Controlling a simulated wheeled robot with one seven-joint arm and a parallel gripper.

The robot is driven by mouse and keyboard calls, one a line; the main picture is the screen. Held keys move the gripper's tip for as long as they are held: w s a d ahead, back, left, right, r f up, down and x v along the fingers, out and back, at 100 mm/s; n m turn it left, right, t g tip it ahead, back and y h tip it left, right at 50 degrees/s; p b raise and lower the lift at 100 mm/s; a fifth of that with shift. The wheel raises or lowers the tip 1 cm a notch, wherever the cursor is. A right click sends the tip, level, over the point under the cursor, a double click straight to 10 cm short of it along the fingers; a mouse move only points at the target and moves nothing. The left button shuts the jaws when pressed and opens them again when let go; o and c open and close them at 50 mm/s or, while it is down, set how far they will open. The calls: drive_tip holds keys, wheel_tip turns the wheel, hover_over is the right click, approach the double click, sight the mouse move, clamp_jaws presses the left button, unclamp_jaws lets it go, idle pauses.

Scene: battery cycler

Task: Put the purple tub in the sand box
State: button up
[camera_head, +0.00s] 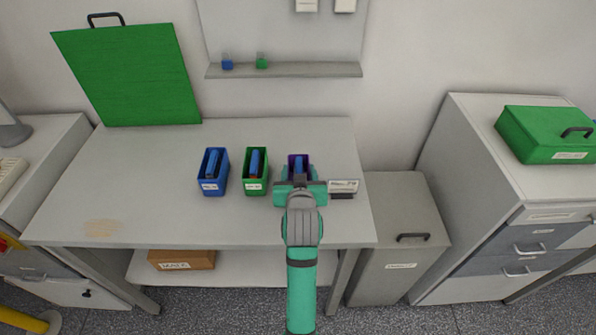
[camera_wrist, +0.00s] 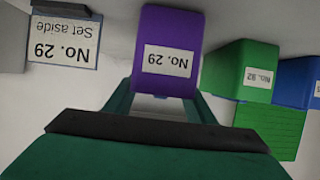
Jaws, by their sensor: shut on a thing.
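The purple tub (camera_head: 298,158) is at the right of the table, mostly hidden behind my gripper (camera_head: 299,178), with blue cells showing inside. In the wrist view the purple tub (camera_wrist: 167,50) carries a "No. 29" label, upside down, and sits between the two fingers of my gripper (camera_wrist: 163,100). My gripper is shut on it. I cannot tell whether it touches the tabletop. A grey lidded box (camera_head: 397,245) with a black handle stands on the floor right of the table. Its label is too small to read, so I cannot confirm it is the sand box.
A green tub (camera_head: 256,172) and a blue tub (camera_head: 213,172) stand left of the purple one. A sign (camera_wrist: 65,40) reading "No. 29 Set aside" stands beside it. A green case (camera_head: 545,135) rests on the right cabinet.

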drive_tip(key=shift+d, duration=0.6)
drive_tip(key=shift+a, duration=0.1)
drive_tip(key=o, duration=1.2)
drive_tip(key=shift+f, duration=0.15)
drive_tip(key=shift+o, duration=0.5)
drive_tip(key=shift+a, duration=0.15)
